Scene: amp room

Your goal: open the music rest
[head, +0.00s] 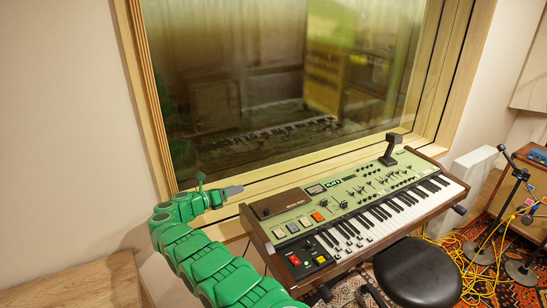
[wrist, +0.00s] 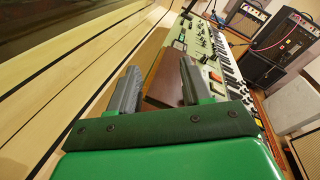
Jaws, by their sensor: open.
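The music rest (head: 281,203) is a dark brown panel with small pale lettering. It lies flat, folded down, at the back left of the green keyboard's top (head: 345,207). My gripper (head: 234,191) is just left of the keyboard's back left corner, at about the window sill, pointing right toward the panel. In the wrist view my gripper (wrist: 158,68) has its two grey fingers apart with nothing held between them. The brown panel (wrist: 166,78) shows beyond and between the fingers, partly hidden by the right finger. I cannot tell whether a finger touches it.
The wooden window frame (head: 295,165) runs close behind the keyboard. A black post-like device (head: 389,150) stands at the keyboard's back right. A black round stool (head: 418,272) is in front. Yellow cables (head: 470,255) and stands cover the floor at right.

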